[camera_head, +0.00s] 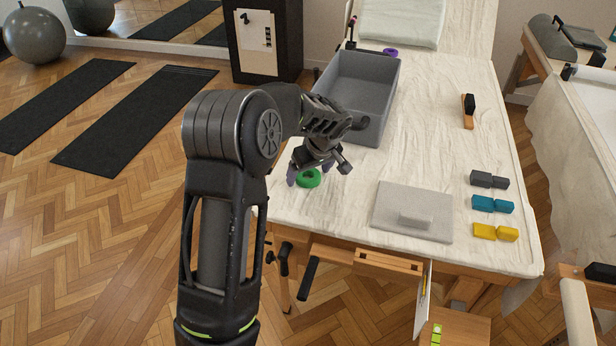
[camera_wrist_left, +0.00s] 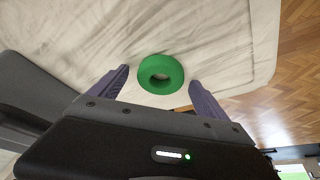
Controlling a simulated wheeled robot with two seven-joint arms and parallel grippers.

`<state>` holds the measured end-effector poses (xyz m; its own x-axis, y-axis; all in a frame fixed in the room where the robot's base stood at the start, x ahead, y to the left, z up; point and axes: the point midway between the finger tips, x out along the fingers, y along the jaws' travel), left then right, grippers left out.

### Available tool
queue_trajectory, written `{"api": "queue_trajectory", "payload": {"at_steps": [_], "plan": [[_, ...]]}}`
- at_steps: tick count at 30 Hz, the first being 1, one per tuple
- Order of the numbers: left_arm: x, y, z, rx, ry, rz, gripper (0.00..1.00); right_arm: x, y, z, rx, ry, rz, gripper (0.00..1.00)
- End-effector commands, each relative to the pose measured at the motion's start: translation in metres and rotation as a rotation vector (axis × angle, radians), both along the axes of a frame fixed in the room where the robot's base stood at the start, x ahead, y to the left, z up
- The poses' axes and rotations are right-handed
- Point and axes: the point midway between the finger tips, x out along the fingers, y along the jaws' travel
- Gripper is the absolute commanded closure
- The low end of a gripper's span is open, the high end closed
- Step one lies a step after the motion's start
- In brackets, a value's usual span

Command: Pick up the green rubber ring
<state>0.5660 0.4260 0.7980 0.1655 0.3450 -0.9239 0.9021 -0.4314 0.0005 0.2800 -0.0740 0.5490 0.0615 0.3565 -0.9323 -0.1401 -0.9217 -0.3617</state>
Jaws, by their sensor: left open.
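The fingers are spread apart, and nothing is held. Whether the fingertips are level with the ring is hard to tell. My right gripper is not in view.
A grey bin (camera_head: 375,72) stands behind the left gripper. A grey board with a handle (camera_head: 412,211) lies to the right. Grey, teal and yellow blocks (camera_head: 485,232) line the right edge. A purple ring (camera_head: 390,52) lies behind the bin. The table's middle is clear.

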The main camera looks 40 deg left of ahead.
Motion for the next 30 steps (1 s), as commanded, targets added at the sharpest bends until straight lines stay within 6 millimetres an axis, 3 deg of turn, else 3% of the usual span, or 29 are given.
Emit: {"api": "queue_trajectory", "payload": {"at_steps": [9,30], "plan": [[-0.0001,0.0001,0.0002,0.000,0.000,0.000,0.13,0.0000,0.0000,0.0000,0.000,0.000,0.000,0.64],[-0.0001,0.0000,0.0002,0.000,0.000,0.000,0.70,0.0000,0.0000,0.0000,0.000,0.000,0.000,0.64]]}}
